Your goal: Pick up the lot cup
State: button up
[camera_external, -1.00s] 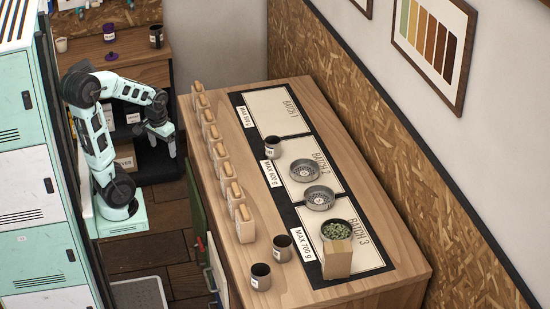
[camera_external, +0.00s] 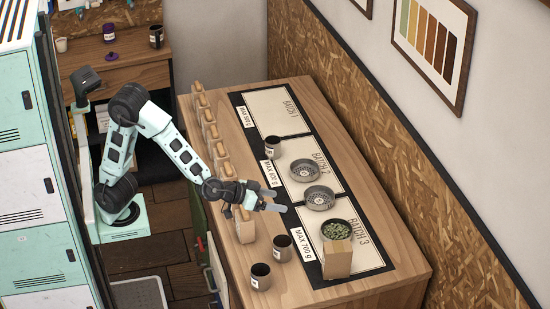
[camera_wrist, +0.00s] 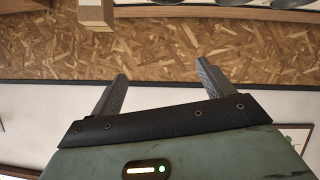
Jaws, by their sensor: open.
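Several dark cups with white labels are in the external view; I cannot tell which one is the lot cup. One cup (camera_external: 272,148) stands upright at the left edge of the Batch 2 area. Two more, a rear cup (camera_external: 282,249) and a front cup (camera_external: 260,277), stand on bare wood at the table's near left. My gripper (camera_external: 279,201) is open and empty above the table, between the Batch 2 cup and the near pair. In the wrist view my gripper (camera_wrist: 162,72) has its fingers apart with nothing between them; no cup is clearly seen there.
Batch 1 is clear.

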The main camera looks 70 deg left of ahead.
jog(key=s+d+f+t+y, duration=0.1)
jog(key=s+d+t, duration=0.2)
jog(key=s+d, duration=0.75)
jog(key=s+d+f+t+y+b, duration=0.1)
jog(key=s+d, duration=0.2)
jog(key=s, duration=0.4)
jog(key=s+d+t+y+b, duration=0.1)
jog(key=s+d, duration=0.2)
jog(key=s, duration=0.4)
send_near(253, 275)
jog(key=shift+m, duration=0.3)
jog(key=w, duration=0.3)
jog(key=w+p, duration=0.1)
jog(key=w, duration=0.2)
jog(key=w+a+p, duration=0.1)
jog(key=w, duration=0.2)
jog(key=shift+w+a, duration=0.1)
jog(key=shift+w+a+p, duration=0.25)
jog(key=shift+w, duration=0.6)
jog(key=shift+w+a+p, duration=0.25)
jog(key=shift+w+p, duration=0.05)
jog(key=shift+w, duration=0.55)
jog(key=shift+w+a+p, duration=0.25)
jog(key=shift+w, duration=0.6)
jog(key=c, duration=1.1)
